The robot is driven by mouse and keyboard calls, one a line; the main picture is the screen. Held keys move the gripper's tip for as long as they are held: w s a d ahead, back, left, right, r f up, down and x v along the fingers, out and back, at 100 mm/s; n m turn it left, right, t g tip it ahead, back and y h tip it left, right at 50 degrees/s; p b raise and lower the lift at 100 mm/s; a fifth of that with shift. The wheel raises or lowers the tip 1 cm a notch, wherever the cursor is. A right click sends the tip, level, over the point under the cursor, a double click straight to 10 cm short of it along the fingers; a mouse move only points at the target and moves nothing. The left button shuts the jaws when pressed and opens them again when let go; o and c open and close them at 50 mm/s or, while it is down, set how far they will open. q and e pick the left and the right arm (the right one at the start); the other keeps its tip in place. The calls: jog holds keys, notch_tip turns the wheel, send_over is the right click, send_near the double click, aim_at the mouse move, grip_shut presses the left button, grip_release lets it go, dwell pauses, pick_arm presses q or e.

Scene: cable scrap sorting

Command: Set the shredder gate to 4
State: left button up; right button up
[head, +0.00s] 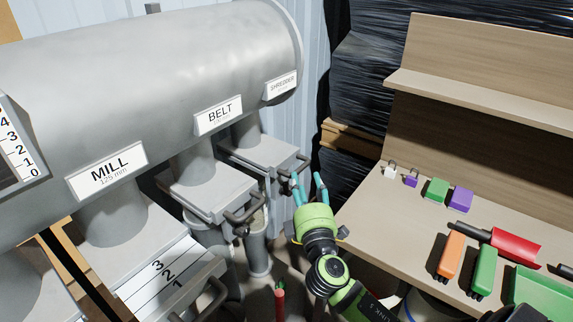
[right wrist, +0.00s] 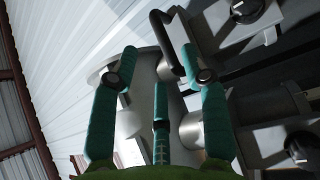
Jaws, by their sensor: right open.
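The shredder gate (head: 262,150) is a grey slide plate under the pipe below the small SHREDDER label (head: 281,87) in the head view. No scale numbers can be read on it. Its front handle is partly hidden around my right gripper. My right gripper (head: 308,184), with teal fingers, is open and empty just in front of this gate, to its lower right. In the right wrist view, the open fingers (right wrist: 160,88) spread beneath a dark curved handle (right wrist: 161,42), which lies beyond the fingertips, not between them. My left gripper is not in view.
The belt gate (head: 205,190) and mill gate (head: 160,262), with scale numbers 3, 2, 1, stand to the left under the big grey duct (head: 170,60). A bench (head: 400,215) at right holds padlocks, coloured blocks, brushes and a red scoop (head: 515,245).

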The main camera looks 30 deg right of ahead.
aim_at(302, 169)
jog(key=p+x, duration=0.1)
jog(key=x, duration=0.4)
jog(key=shift+d, duration=0.15)
jog(key=shift+w+d+p, duration=0.25)
jog(key=shift+w+p, duration=0.1)
jog(key=shift+w, duration=0.25)
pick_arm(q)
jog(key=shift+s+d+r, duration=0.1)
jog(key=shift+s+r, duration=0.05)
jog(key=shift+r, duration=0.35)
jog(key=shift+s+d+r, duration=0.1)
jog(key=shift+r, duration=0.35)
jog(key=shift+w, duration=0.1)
pick_arm(e)
grip_shut()
